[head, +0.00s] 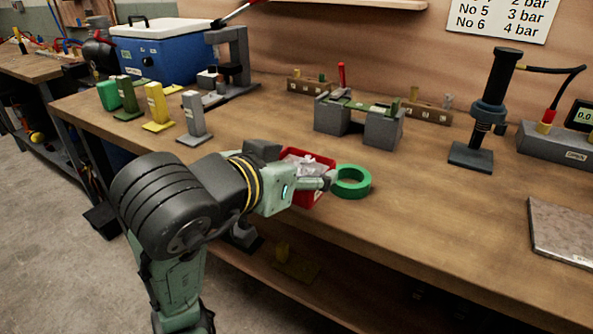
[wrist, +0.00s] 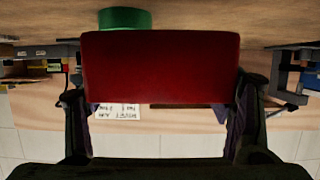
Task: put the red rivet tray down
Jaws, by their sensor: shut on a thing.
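The red rivet tray (head: 324,160) is at the front edge of the workbench in the head view, partly hidden behind my arm. Some pale contents show inside it. My gripper (head: 322,183) is at the tray's near side. In the wrist view the tray (wrist: 160,68) fills the middle, between the two fingers of my gripper (wrist: 160,105), which is shut on it. Whether the tray's underside touches the bench cannot be told.
A green tape roll (head: 351,181) lies right beside the tray; it also shows in the wrist view (wrist: 125,18). Grey blocks (head: 382,130) with a strip across stand behind. Coloured upright blocks (head: 157,104) stand at left.

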